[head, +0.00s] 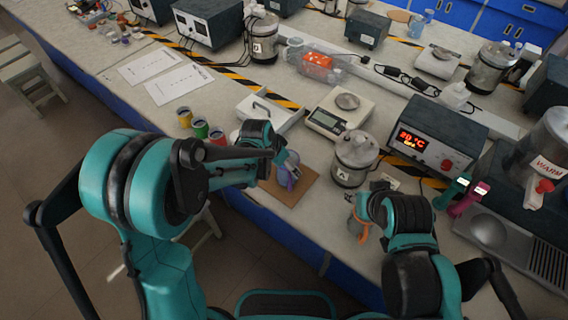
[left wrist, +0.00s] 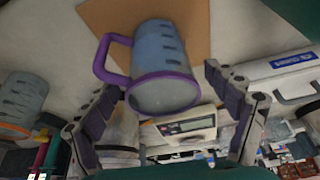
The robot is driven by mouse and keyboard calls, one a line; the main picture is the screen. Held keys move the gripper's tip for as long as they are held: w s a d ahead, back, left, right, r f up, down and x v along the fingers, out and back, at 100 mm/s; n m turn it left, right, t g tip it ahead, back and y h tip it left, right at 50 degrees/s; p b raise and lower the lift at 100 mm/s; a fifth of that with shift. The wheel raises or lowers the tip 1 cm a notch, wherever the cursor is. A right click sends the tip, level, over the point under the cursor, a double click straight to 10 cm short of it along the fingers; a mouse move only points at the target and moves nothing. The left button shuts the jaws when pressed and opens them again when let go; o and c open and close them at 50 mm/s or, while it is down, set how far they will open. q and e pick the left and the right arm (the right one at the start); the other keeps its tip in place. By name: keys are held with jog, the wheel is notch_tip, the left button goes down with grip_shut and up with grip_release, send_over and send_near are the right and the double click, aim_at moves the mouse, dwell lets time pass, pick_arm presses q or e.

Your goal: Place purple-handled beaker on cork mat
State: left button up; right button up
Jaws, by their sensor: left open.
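The purple-handled beaker (head: 291,171) is a grey-blue cup with a purple handle and rim. It appears upright on the brown cork mat (head: 302,191), partly hidden by my left gripper in the head view. In the left wrist view the beaker (left wrist: 162,62) shows its open mouth, with the cork mat (left wrist: 196,15) behind its base. My left gripper (left wrist: 165,100) is open, its fingers on either side of the beaker's mouth with gaps visible. It also shows in the head view (head: 277,160). My right gripper (head: 366,204) is mostly hidden by its arm.
An orange-handled beaker (head: 360,228) is beside my right gripper. A lidded metal pot (head: 354,158) and a scale (head: 341,114) stand right of and behind the mat. Several coloured spools (head: 200,128) stand left. The bench's front edge runs close to the mat.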

pick_arm(q)
jog(key=p+v, duration=0.4)
jog(key=v, duration=0.8)
jog(key=s+a+r+n+t+y, duration=0.1)
jog(key=s+a+r+n+t, duration=0.1)
jog(key=s+a, duration=0.4)
jog(key=s+a+r+n+t+y, duration=0.2)
jog(key=s+a+r+n, duration=0.3)
jog(key=s, duration=0.4)
jog(key=shift+s+a+n, duration=0.25)
jog(key=shift+a+n, duration=0.45)
jog(key=shift+a, duration=0.35)
jog(key=shift+f, duration=0.1)
